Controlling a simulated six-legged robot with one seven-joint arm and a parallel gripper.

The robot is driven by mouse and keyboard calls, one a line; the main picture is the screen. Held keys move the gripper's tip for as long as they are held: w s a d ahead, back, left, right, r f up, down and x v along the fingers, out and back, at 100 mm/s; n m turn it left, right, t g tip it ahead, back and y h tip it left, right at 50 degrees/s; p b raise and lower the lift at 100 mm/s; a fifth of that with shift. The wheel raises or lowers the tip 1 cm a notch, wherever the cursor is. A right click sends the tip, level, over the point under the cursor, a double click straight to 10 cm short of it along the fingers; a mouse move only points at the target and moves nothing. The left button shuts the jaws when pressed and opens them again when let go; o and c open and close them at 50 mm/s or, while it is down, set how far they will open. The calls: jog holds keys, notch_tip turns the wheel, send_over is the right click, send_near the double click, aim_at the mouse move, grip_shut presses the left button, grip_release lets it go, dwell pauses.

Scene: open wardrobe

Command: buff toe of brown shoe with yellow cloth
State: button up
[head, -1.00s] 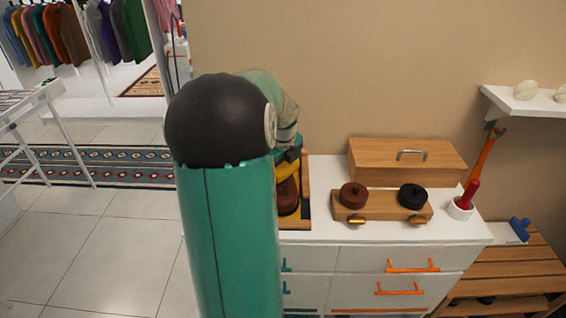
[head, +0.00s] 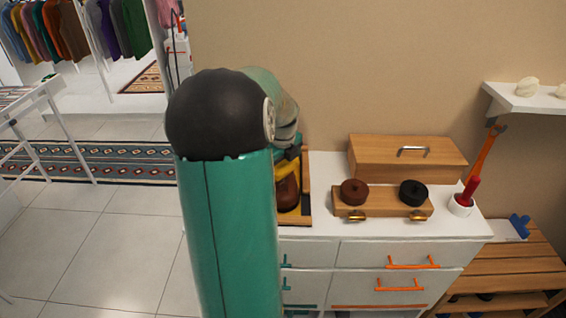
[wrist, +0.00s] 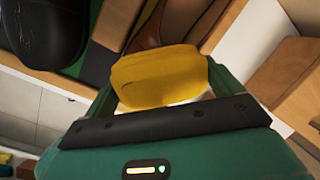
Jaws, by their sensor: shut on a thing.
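My gripper (wrist: 160,88) is shut on the yellow cloth (wrist: 158,75), which is bunched between its fingers in the wrist view. The brown shoe (wrist: 160,32) lies just beyond the cloth, and the cloth hides part of it. I cannot tell whether they touch. In the head view my own arm covers most of this area. Only a piece of the brown shoe (head: 288,192) shows beside the arm, in a wood-edged tray (head: 306,190) on the white cabinet.
A black shoe (wrist: 45,30) shows at the wrist view's upper left. Right of the tray stand a wooden block with brown (head: 354,192) and black (head: 413,193) round tins, a wooden box (head: 405,160) and a red-handled tool (head: 470,190) in a white cup.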

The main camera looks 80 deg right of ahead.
aim_at(282, 173)
jog(key=shift+f, duration=0.25)
